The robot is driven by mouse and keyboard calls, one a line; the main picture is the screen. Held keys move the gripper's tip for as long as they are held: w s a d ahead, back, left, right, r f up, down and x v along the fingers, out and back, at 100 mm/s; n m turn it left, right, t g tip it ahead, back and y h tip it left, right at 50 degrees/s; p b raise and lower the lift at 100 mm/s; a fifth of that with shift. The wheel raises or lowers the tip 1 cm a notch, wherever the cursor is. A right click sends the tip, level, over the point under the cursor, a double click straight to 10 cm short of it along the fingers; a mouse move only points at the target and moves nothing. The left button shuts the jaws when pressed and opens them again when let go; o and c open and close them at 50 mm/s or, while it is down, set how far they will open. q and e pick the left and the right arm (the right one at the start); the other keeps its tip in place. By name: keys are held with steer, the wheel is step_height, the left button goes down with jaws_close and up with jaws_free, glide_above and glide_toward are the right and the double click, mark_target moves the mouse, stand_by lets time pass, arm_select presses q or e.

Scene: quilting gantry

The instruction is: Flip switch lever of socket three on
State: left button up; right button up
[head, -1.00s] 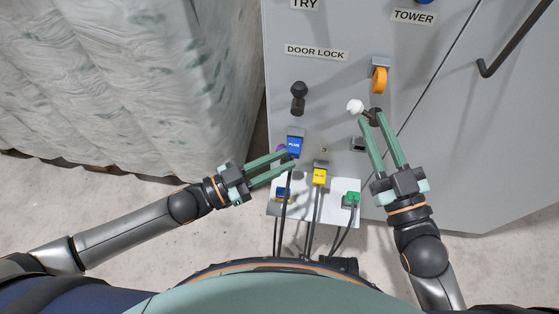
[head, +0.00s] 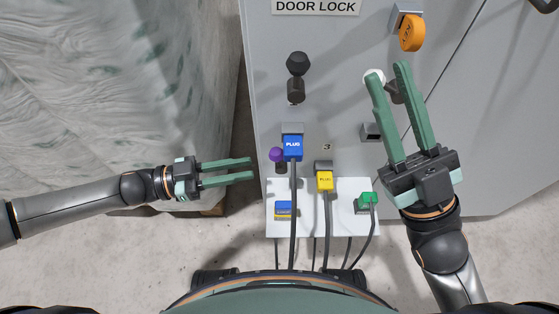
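The label "3" (head: 327,147) is above a grey socket holding a yellow plug (head: 325,181). A lever with a white knob (head: 373,75) on a dark mount (head: 394,92) is up and right of the label, partly hidden behind my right fingers. A purple-knobbed lever (head: 276,155) is left of the blue plug (head: 292,148). I cannot tell for sure which lever belongs to socket three. My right gripper (head: 387,73) is open, fingertips around or in front of the white-knobbed lever; contact is unclear. My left gripper (head: 252,168) is open and empty, left of the purple knob.
A white shelf (head: 341,220) at the cabinet base carries a blue-and-yellow piece (head: 283,209) and a green plug (head: 367,202), with hanging cables. A black door-lock knob (head: 297,65) and an orange key-like knob (head: 411,33) are above. A wrapped bale (head: 110,80) stands at left.

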mark_target(280, 169)
arm_select(q)
steer(key=d, duration=0.2)
steer(key=w+d+b, duration=0.1)
steer(key=d, duration=0.2)
steer(key=d+b, duration=0.1)
steer(key=d, duration=0.2)
steer(key=shift+w+d, duration=0.2)
steer(key=shift+w, duration=0.1)
jaws_close()
